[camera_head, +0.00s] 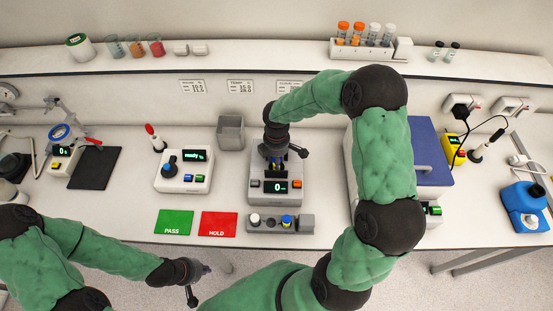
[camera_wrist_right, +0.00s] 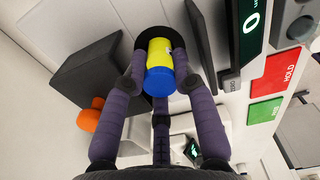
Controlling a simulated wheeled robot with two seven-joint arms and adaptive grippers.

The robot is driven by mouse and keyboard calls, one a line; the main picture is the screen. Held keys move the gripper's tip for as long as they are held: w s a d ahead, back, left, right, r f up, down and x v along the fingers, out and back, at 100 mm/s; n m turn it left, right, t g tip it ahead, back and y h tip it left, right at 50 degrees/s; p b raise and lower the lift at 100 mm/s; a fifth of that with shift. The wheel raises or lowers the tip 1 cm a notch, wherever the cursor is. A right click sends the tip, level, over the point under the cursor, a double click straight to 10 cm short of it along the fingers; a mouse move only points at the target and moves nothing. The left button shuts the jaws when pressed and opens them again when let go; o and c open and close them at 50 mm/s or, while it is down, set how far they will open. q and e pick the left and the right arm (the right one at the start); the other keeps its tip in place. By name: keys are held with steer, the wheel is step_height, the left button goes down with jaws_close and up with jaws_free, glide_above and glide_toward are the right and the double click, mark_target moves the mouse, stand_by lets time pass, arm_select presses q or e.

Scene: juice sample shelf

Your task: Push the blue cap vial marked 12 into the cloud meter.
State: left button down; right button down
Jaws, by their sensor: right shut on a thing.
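The cloud meter (camera_head: 258,198) is the grey device with a lit "0" display at the middle of the bench. My right gripper (camera_head: 280,165) is above it, pointing down. In the right wrist view, my right gripper (camera_wrist_right: 160,62) is shut on a vial with a blue cap (camera_wrist_right: 159,82) and a yellow body (camera_wrist_right: 158,50). The vial's far end is against a dark round opening (camera_wrist_right: 183,38); how deep it sits is hidden. I cannot read its number. My left gripper (camera_head: 203,281) hangs in front of the bench, its fingers apart and empty.
A grey rack (camera_head: 305,223) in front of the meter holds vials, one with a blue cap (camera_head: 287,219). Green PASS (camera_head: 174,222) and red HOLD (camera_head: 219,224) mats lie left of it. A blue-lidded box (camera_head: 430,150) stands to the right, a grey bin (camera_head: 230,132) behind left.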

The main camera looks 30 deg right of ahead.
steer(key=shift+f+b, duration=0.65)
steer(key=shift+f, duration=0.35)
stand_by(0.6)
steer(key=c, duration=0.9)
jaws_free()
step_height(320, 180, up, 12)
steer(key=shift+w+d+r, duration=0.1)
